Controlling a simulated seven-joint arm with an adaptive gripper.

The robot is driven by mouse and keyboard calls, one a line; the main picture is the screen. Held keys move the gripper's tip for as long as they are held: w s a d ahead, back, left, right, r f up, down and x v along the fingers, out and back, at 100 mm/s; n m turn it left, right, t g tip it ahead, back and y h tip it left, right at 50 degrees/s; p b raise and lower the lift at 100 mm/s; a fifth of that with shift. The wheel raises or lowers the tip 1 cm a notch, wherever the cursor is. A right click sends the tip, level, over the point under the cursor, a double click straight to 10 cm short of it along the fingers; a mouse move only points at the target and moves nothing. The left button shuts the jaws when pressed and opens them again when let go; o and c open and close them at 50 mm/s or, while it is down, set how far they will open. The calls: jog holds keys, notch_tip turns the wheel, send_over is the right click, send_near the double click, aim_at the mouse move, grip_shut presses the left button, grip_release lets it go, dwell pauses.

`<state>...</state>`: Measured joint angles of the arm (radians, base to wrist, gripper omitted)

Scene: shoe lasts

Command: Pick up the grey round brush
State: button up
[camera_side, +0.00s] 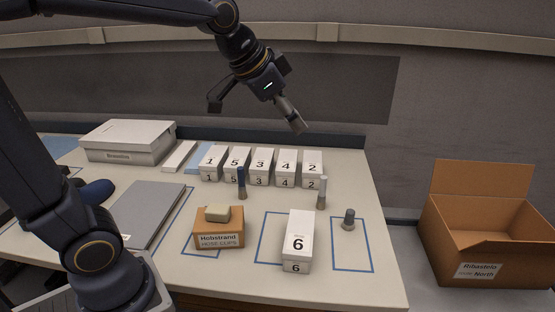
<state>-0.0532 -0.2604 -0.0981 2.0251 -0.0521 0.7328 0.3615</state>
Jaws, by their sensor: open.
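Two upright brushes stand on the table in the side view. One has a pale grey handle (321,192) and stands in front of the white box marked 2. The other has a dark blue handle (242,183) and stands further left. A short dark grey round piece (348,219) stands at the right, at the top edge of a blue outline. I cannot tell for certain which of these is the grey round brush. My gripper (254,108) is open and empty, high above the row of white boxes, its fingers spread wide.
Numbered white boxes (262,165) form a row at the back. A white box marked 6 (298,240) and a brown Hobstrand box (219,232) with a beige block on top stand in front. An open cardboard box (480,258) is right of the table.

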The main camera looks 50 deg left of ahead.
jog(key=w+f, duration=0.5)
jog(key=w, duration=0.5)
jog(key=g+h, duration=0.1)
jog(key=g, duration=0.2)
send_over(350, 211)
jog(key=s+a, duration=0.3)
jog(key=s, duration=0.2)
notch_tip(350, 211, down, 14)
jog(key=x, duration=1)
jog(key=shift+s+d+f, duration=0.15)
jog(key=shift+s+d, duration=0.05)
jog(key=shift+d, duration=0.1)
jog(key=x, duration=0.5)
jog(key=shift+d+f, duration=0.3)
grip_shut()
